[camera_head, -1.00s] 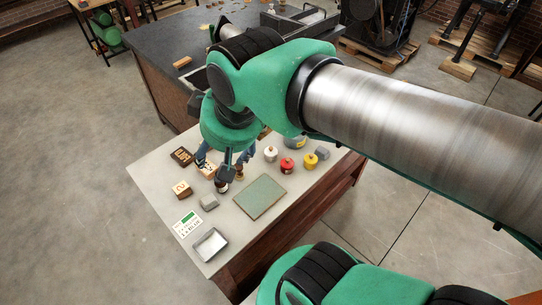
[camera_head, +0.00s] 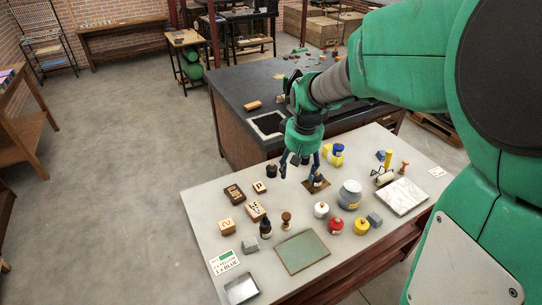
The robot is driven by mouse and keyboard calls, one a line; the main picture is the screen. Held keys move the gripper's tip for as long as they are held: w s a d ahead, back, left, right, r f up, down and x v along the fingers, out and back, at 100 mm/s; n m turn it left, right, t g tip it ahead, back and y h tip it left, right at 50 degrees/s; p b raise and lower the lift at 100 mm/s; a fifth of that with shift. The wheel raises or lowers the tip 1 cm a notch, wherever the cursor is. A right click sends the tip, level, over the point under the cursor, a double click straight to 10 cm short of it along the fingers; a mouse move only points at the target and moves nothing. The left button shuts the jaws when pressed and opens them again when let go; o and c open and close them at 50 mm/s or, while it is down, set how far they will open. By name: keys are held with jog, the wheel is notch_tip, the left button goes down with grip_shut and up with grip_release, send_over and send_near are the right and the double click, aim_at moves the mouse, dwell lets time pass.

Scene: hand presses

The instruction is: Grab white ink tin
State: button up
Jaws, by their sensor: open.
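The white ink tin (camera_head: 321,210) stands upright on the pale worktable (camera_head: 205,222), in front of a grey jar (camera_head: 350,195). A red tin (camera_head: 336,226) and a yellow tin (camera_head: 361,226) stand close by, nearer the front right. My gripper (camera_head: 297,174) points down with its fingers spread and nothing between them. It is apart from the white tin, up and to the left of it in the picture. Its exact height over the table is hard to tell.
A dark bottle (camera_head: 266,228) and a wooden-handled stamp (camera_head: 286,219) stand left of the white tin. A green mat (camera_head: 302,251) lies in front. A small brown mat with a bottle (camera_head: 317,181) lies behind. A marble slab (camera_head: 402,196) is at right.

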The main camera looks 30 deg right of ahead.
jog(key=w+d+f+g, duration=0.1)
jog(key=w+d+f, duration=0.2)
jog(key=d+f, duration=0.55)
jog(key=g, duration=0.1)
send_near(323, 204)
jog(key=shift+w+d+r+y, duration=0.1)
jog(key=shift+d+r+y, duration=0.05)
jog(key=shift+d+y, duration=0.25)
jog(key=shift+f+b, duration=0.75)
jog(key=shift+f, duration=3.55)
jog(key=shift+f+b, duration=0.65)
jog(key=shift+f, duration=1.95)
jog(key=shift+c, duration=0.5)
